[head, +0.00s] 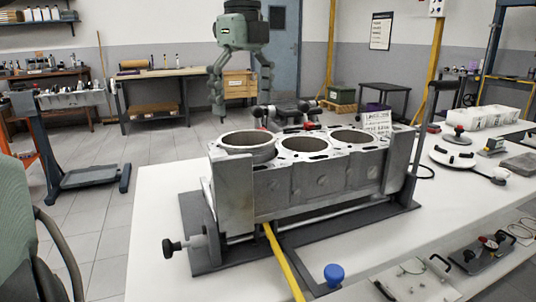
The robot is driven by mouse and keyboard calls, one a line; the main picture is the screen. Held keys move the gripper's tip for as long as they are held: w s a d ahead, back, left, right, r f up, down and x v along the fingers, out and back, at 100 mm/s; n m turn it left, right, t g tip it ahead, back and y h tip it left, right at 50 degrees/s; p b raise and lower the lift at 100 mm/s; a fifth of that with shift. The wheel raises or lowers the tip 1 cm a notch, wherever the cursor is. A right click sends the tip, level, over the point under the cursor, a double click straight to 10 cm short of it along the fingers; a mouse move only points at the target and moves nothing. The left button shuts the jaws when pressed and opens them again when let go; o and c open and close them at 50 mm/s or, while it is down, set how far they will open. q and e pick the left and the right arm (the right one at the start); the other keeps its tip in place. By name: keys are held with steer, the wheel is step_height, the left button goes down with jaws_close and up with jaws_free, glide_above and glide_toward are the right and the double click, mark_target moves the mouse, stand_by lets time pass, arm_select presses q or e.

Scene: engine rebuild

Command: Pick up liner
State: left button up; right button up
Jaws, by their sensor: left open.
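The liner (248,147) is a grey metal ring standing proud of the left bore of the engine block (300,188). Its upper rim shows; its lower part is hidden inside the block. The block sits in a dark stand on the white table. Two more round bores are open to its right. My left gripper (242,104), grey-green, hangs above the liner with its fingers pointing down and spread apart. It is empty and not touching the liner. My right gripper is not in view.
The white table (160,235) is clear left of the stand. A yellow bar (283,262) and a blue knob (334,274) are at the front. A small sign (377,121) stands behind the block. Gauges and trays lie at the right, including a white tray (483,119).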

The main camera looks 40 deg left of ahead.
mark_target(248, 142)
arm_select(q)
steer(key=f, duration=0.4)
steer(key=d+f, duration=0.1)
steer(key=f, duration=0.1)
steer(key=shift+s+f, duration=0.2)
steer(key=shift+s, duration=0.05)
steer(key=shift+f, duration=0.55)
steer(key=c, duration=1.1)
